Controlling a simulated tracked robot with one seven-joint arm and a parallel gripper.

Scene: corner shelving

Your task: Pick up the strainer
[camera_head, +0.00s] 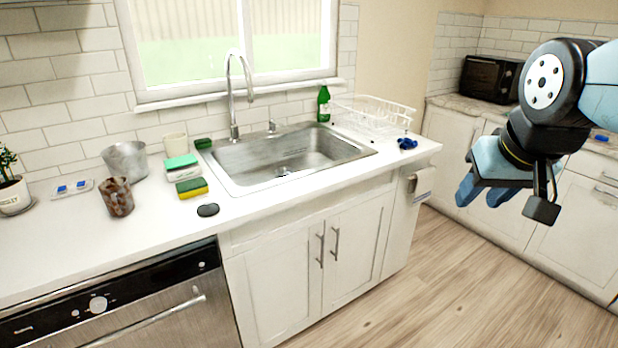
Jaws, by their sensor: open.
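I cannot pick out a strainer for certain. A small dark oval object (208,210) lies on the counter in front of the sink's left corner; it is too small to identify. A drain fitting (283,170) shows at the bottom of the steel sink (240,160). My gripper (485,193) is at the right, open and empty, fingers pointing down-left. It hangs in the air in front of the right cabinets, well away from the sink and the dark object.
Left of the sink stand sponges (190,187), a rusty cup (117,197), a metal pail (126,160) and a potted plant (13,190). A green bottle (323,104), white dish rack (375,112) and blue object (407,143) are right of it. The tall faucet (232,95) rises behind. The front counter is mostly clear.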

